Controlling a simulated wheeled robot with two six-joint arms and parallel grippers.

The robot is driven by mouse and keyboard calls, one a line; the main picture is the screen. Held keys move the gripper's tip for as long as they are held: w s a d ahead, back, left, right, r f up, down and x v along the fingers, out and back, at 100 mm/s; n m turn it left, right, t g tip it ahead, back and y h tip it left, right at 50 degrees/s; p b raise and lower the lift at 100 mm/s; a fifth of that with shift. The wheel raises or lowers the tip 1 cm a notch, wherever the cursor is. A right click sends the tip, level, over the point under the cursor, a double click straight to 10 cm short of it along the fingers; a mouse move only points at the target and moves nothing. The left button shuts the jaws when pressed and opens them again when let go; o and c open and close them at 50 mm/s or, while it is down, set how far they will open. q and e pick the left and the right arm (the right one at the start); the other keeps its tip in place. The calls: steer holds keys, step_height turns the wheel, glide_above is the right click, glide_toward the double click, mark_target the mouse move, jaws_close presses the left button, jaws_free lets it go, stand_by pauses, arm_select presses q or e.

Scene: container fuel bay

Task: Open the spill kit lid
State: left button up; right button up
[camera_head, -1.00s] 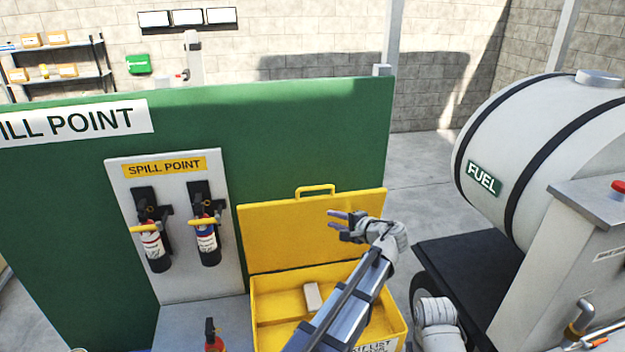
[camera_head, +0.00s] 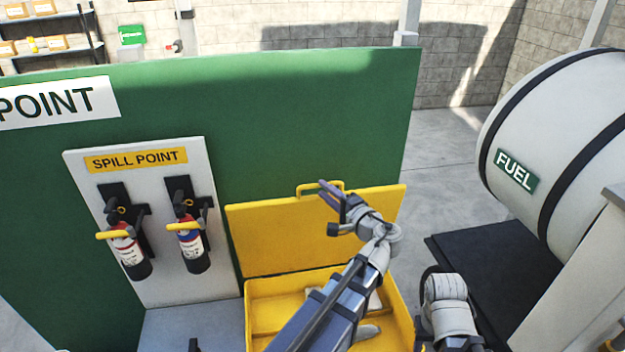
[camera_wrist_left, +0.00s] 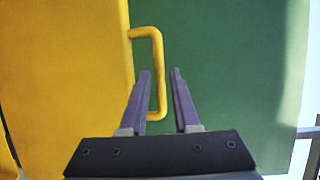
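The spill kit is a yellow box (camera_head: 262,292) below the green panel. Its yellow lid (camera_head: 265,242) stands raised, upright or nearly so, in front of the panel. A yellow loop handle (camera_head: 303,188) is on the lid's top edge and shows in the left wrist view (camera_wrist_left: 158,62). My left gripper (camera_head: 327,193) is at handle height, just right of the handle in the head view. My right gripper is not in view.
The green panel (camera_head: 300,120) stands behind the lid. Two extinguisher-like bottles (camera_head: 192,246) hang on a white board to the left. A white fuel tank (camera_head: 560,140) stands at the right. Pale items in the box are partly hidden by my left arm.

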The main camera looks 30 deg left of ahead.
arm_select(q)
steer(key=x, duration=0.7)
steer(key=shift+f, duration=0.15)
steer(key=shift+w, duration=0.1)
jaws_close()
stand_by(1.1)
